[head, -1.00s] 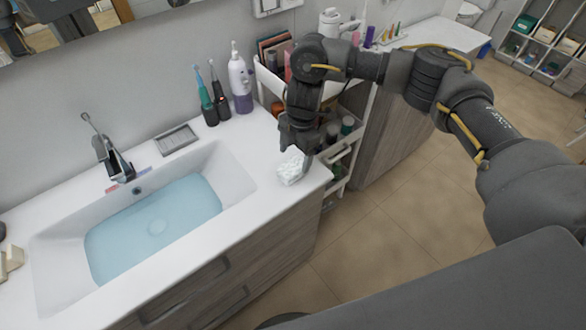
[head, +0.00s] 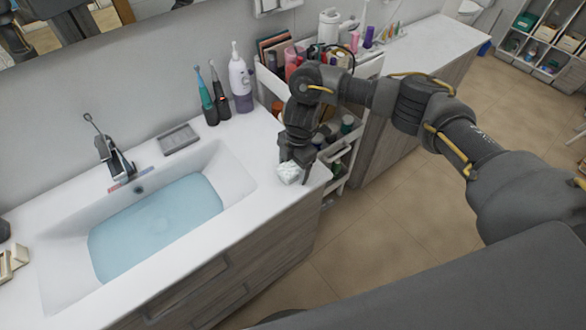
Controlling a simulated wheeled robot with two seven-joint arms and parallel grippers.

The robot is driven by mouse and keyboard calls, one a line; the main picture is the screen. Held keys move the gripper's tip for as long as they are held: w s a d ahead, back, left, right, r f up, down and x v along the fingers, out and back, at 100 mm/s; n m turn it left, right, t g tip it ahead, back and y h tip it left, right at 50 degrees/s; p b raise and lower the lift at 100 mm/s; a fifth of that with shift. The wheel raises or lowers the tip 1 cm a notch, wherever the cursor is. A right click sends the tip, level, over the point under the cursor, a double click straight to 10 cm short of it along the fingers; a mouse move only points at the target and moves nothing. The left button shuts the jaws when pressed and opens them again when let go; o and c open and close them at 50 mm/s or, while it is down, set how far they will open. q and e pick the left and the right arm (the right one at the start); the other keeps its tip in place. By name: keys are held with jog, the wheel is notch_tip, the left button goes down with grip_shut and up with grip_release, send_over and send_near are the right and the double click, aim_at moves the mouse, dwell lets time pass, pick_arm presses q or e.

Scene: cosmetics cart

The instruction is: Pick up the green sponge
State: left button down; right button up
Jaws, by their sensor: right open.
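A small pale, whitish block with a faint green tint (head: 289,173) lies on the white counter (head: 262,203) near its right front corner, right of the sink. It is the only sponge-like thing that I make out, and its colour looks more white than green. My right gripper (head: 301,163) points down right at the block, with its jaws open. A finger shows at the block's right side, and the gripper hides part of its top. I cannot tell whether the fingers touch it. My left gripper is out of view.
The sink (head: 157,222) holds blue water. Toothbrushes (head: 213,92), a white-and-purple bottle (head: 240,80) and a soap dish (head: 179,138) stand behind it. A cart with cosmetics (head: 345,125) stands close at the right, behind my arm.

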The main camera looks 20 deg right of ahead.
aim_at(292, 165)
jog(key=shift+f, duration=0.1)
jog(key=c, duration=1)
jog(key=shift+c, duration=0.2)
jog(key=shift+r, duration=0.4)
notch_tip(292, 165, up, 3)
jog(key=shift+w+f+b, duration=0.1)
jog(key=shift+f+b, duration=0.1)
jog(key=shift+b, duration=0.45)
jog(key=s+a+r+b, duration=0.1)
jog(key=s+a+r, duration=0.1)
jog(key=s+r, duration=0.3)
jog(key=s+a+r+b, duration=0.2)
jog(key=s+r, duration=0.3)
jog(key=s, duration=0.3)
jog(key=shift+s+a, duration=0.25)
jog(key=shift+a, duration=0.15)
